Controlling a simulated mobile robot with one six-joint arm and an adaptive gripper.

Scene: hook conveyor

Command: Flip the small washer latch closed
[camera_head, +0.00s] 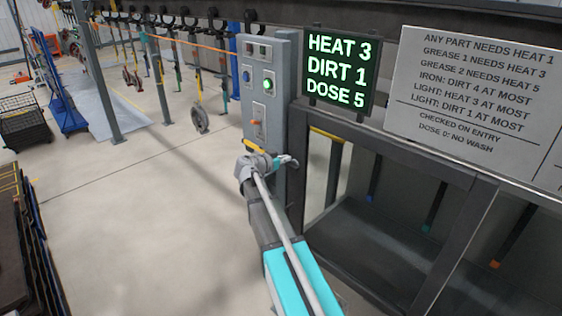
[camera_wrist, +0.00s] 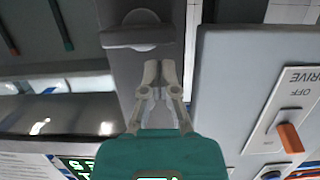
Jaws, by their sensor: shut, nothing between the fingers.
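In the wrist view, a grey latch-like piece (camera_wrist: 137,38) with a pale round pivot sits on a dark grey post, just beyond my fingertips. It is probably the small washer latch, its bar lying crosswise in the picture. My gripper (camera_wrist: 160,68) is shut and empty, its tips a little below the bar in the picture; I cannot tell whether they touch the post. In the head view my gripper (camera_head: 288,161) is by the post at the left end of the washer, below the control box. The latch cannot be made out there.
The grey control box (camera_head: 271,85) has buttons and an orange lever (camera_head: 257,122); the lever also shows beside "DRIVE" and "OFF" in the wrist view (camera_wrist: 289,137). A lit display (camera_head: 338,70) reads HEAT 3, DIRT 1, DOSE 5. A rule sign (camera_head: 480,85) is right.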

